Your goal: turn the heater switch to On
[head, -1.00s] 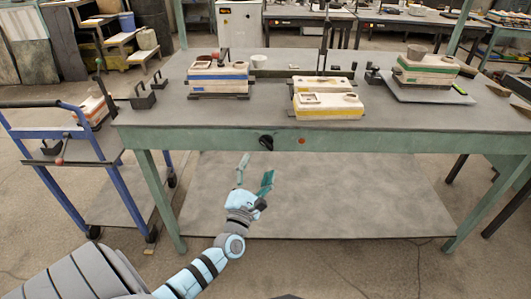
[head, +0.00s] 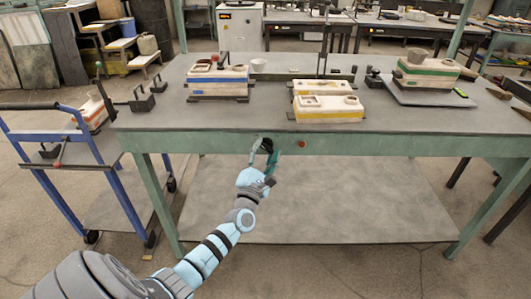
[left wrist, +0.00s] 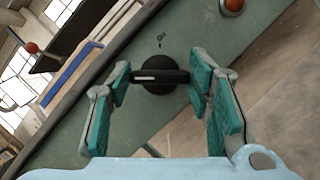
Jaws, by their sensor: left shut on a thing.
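The heater switch is a black rotary knob (left wrist: 158,76) with a white line on its bar, on the green front rail of the table. It also shows as a dark spot in the head view (head: 267,146). My left gripper (head: 265,152) is at the knob, its teal pads on either side of the bar in the left wrist view (left wrist: 160,84). It is shut on the bar. A small mark is on the rail above the knob; I cannot read it. My right gripper is out of view.
A red-orange button (head: 302,144) sits on the same rail, right of the knob. The table top (head: 215,118) carries several white blocks with coloured stripes. A blue cart (head: 84,172) stands at the left. The space below the table is open.

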